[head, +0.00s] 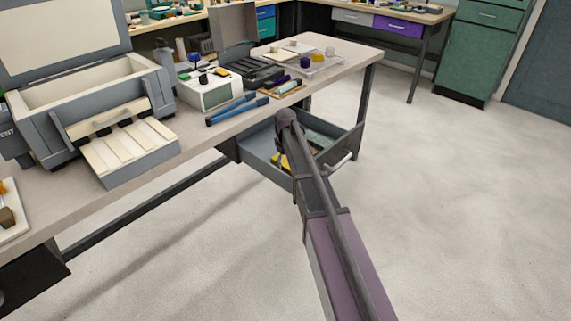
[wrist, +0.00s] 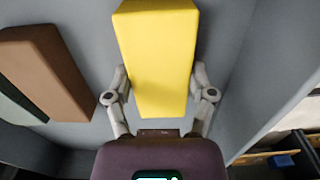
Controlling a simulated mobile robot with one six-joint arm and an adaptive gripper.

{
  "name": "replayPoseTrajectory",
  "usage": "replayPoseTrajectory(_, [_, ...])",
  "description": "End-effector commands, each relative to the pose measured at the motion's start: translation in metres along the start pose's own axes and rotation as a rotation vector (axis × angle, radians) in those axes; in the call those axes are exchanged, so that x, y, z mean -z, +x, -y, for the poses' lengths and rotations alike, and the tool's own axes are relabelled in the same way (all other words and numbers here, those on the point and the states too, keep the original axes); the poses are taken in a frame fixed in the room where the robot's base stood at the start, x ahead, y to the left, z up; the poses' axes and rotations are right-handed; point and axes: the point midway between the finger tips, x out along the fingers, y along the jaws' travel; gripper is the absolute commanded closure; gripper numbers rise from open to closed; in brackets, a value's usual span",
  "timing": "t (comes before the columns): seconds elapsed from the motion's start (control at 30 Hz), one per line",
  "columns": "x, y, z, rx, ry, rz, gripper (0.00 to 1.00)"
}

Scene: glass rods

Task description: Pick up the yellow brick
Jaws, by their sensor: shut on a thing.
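The yellow brick (wrist: 158,55) is a plain yellow block in the middle of the wrist view, standing out from between my fingers. My gripper (wrist: 160,88) is shut on it, with one finger at each side. In the head view, a small part of the yellow brick (head: 281,161) shows inside the open drawer (head: 255,160) under the workbench. My arm reaches into that drawer and hides most of the brick and the gripper there.
A brown block (wrist: 47,72) lies left of the yellow brick, with a dark green block (wrist: 14,105) beside it. Grey drawer walls stand close around. The workbench top (head: 345,57) overhangs the drawer's back. The floor (head: 450,200) to the right is clear.

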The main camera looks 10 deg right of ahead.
Motion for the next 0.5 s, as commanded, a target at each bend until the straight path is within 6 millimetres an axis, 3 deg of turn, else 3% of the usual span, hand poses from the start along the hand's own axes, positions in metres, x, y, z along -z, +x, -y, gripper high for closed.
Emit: replayPoseTrajectory(0.5, [0.000, -0.024, 0.000, 0.000, 0.000, 0.000, 0.88])
